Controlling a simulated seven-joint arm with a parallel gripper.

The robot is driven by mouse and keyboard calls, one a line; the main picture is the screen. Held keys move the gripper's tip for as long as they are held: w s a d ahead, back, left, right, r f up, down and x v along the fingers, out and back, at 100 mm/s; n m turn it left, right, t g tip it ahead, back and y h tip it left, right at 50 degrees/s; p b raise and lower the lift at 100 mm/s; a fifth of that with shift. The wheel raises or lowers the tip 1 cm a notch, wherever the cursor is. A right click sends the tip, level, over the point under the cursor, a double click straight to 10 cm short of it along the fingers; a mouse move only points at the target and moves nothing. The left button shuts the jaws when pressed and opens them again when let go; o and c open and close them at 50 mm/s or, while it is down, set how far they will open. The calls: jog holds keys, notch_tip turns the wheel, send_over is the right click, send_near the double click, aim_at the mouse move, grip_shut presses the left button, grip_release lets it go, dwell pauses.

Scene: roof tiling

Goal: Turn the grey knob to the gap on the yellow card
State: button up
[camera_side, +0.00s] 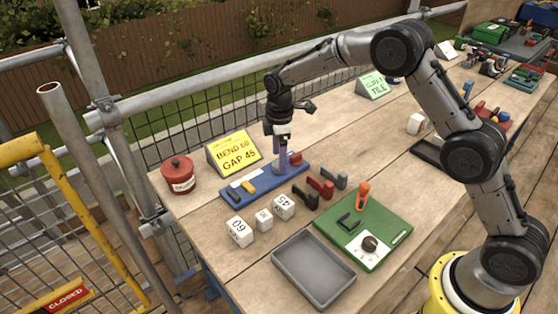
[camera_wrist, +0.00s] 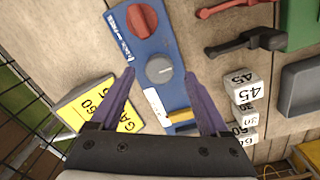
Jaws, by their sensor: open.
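The grey knob (camera_wrist: 159,69) is round with a pale pointer mark and sits on a blue board (camera_wrist: 170,42). In the side view my gripper hides the knob, and the blue board (camera_side: 240,191) lies flat on the bench. My gripper (camera_wrist: 160,73) is open, its purple fingers on either side of the knob in the wrist view. In the side view my gripper (camera_side: 281,166) points down close over the board; I cannot tell whether it touches the knob. The yellow card (camera_side: 233,152) stands behind the board and reads BEND 60, GAP 45. It also shows in the wrist view (camera_wrist: 97,104).
A red knob (camera_wrist: 142,20) shares the blue board. White number blocks (camera_side: 238,231), red and dark clamp-like pieces (camera_side: 320,187), a grey tray (camera_side: 312,270) and a green board with a dark knob (camera_side: 370,243) lie in front. A red pot (camera_side: 178,178) stands left.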

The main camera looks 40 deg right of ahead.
jog(key=shift+f, duration=1.15)
grip_shut()
